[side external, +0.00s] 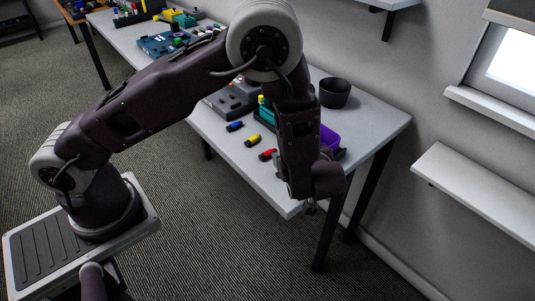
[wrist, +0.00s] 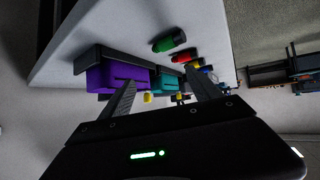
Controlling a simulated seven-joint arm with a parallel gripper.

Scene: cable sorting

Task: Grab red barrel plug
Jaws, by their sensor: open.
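The red barrel plug (side external: 268,154) lies on the white table, left of my forearm in the side view. In the wrist view the red plug (wrist: 186,56) shows near the tip of the right finger, beyond it and apart from it. My gripper (wrist: 159,76) is open, with nothing between its fingers. In the side view my gripper (side external: 310,207) hangs at the table's near right corner, small and dark. A green plug (wrist: 168,41) lies beside the red one in the wrist view; my arm probably hides it in the side view.
A blue plug (side external: 235,126) and a yellow plug (side external: 252,140) lie in line with the red one. A purple bin (side external: 329,138) and a teal bin (side external: 266,113) stand behind, with a black cup (side external: 335,93) farther back. The table's front strip is clear.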

